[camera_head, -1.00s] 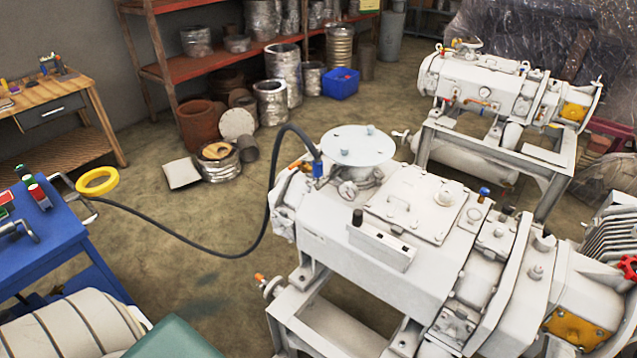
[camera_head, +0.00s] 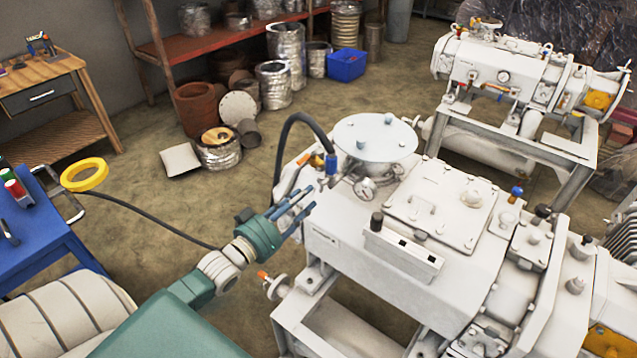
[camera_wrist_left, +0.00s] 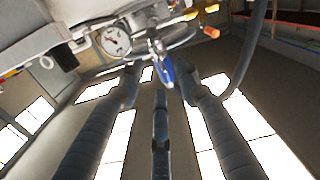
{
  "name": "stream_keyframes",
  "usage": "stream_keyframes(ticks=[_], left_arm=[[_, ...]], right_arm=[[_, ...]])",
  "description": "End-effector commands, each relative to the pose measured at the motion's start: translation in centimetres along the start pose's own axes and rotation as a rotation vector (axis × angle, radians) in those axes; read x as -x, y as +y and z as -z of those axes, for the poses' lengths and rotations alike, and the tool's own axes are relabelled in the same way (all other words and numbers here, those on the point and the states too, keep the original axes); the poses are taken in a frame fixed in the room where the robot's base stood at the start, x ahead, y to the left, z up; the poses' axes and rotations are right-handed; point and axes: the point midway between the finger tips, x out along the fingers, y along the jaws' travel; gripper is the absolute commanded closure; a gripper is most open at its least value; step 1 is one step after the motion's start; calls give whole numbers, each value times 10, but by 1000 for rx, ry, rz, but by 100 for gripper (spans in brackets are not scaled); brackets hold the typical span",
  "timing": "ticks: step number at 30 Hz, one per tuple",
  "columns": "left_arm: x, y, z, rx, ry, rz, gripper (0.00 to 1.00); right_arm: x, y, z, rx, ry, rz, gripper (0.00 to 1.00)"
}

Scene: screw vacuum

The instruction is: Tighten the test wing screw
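The white vacuum pump (camera_head: 350,240) stands on its frame in the middle of the head view. A blue fitting (camera_head: 331,165), which may be the test wing screw, sits beside the round flange (camera_head: 375,137) where the black hose ends. It also shows in the left wrist view as a blue piece (camera_wrist_left: 166,73) between the fingers. My left gripper (camera_head: 305,201) is below and left of the blue fitting, its dark fingers spread and pointing toward it, empty. The fingers (camera_wrist_left: 158,90) appear apart from it. Fine contact cannot be judged. My right gripper is out of view.
A pressure gauge (camera_head: 365,190) sits close beside the fitting; its dial also shows in the left wrist view (camera_wrist_left: 115,41). The black hose (camera_head: 300,118) loops near the gripper. A second pump (camera_head: 510,80) stands behind.

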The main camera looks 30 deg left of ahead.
Motion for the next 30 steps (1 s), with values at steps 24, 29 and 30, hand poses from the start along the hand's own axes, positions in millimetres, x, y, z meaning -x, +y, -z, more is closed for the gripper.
stream_keyframes(ticks=[24,29,30], left_arm=[[-70,0,-1,-2,-2,1,69],[-70,0,-1,-2,-2,1,100],[-70,0,-1,-2,-2,1,100]], right_arm=[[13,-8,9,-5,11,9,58],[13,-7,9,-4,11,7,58],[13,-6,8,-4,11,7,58]])
